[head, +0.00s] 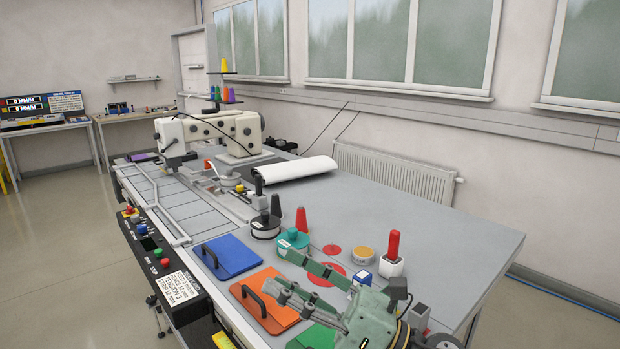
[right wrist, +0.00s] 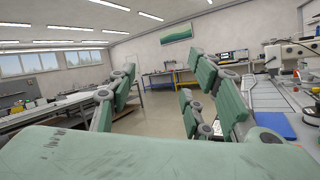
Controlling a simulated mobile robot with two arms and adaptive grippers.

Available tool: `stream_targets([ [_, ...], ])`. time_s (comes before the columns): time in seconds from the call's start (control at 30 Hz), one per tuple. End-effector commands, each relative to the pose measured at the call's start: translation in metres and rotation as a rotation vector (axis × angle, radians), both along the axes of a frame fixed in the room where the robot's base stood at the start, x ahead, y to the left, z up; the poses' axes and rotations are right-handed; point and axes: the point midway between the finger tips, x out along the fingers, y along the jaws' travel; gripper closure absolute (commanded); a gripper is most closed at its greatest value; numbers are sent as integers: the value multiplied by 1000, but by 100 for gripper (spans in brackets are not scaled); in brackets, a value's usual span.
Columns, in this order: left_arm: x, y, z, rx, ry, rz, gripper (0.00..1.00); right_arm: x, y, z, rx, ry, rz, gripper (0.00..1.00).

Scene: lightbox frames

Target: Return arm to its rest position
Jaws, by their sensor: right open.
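My right gripper (head: 284,273) is at the lower right of the head view, over the near right part of the workbench (head: 440,240). Its green fingers are spread apart and point to the left, above the area by the orange panel (head: 262,300). Nothing is held between them. In the right wrist view the fingers of my right gripper (right wrist: 163,85) stand wide apart, with only floor and room behind the gap. I cannot tell the exact height of the gripper above the bench. My left gripper is in neither view.
Close by stand a red-handled tool in a white block (head: 392,257), a teal spool (head: 293,242), a black-and-white spool (head: 265,226) and a blue panel (head: 230,256). A sewing machine (head: 215,133) and white fabric roll (head: 300,169) are farther back.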

Motion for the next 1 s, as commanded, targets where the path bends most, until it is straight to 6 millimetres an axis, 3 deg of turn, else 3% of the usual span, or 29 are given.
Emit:
stream_targets([
  [0.07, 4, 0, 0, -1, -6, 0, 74, 15, -26, 7, 225, 213, -81, 54],
  [0.17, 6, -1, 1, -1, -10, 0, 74, 37, -70, -2, 498, 485, -186, 54],
  [0.27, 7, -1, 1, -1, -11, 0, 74, 52, -118, -37, 763, 764, -299, 54],
  [0.37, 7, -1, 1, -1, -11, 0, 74, 54, -164, -92, 1022, 1041, -423, 54],
  [0.43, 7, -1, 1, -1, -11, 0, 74, 44, -191, -137, 1194, 1226, -518, 54],
  [0.57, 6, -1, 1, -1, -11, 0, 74, 3, -225, -221, 1476, 1533, -706, 54],
  [0.7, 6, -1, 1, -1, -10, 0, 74, -62, -241, -294, 1718, 1793, -921, 54],
  [0.8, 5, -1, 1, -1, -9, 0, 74, -105, -244, -327, 1839, 1922, -1056, 54],
  [0.97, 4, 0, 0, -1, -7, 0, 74, -168, -242, -360, 1975, 2067, -1253, 54],
  [1.0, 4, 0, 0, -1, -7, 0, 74, -182, -240, -365, -1957, -2052, 1270, 54],
])
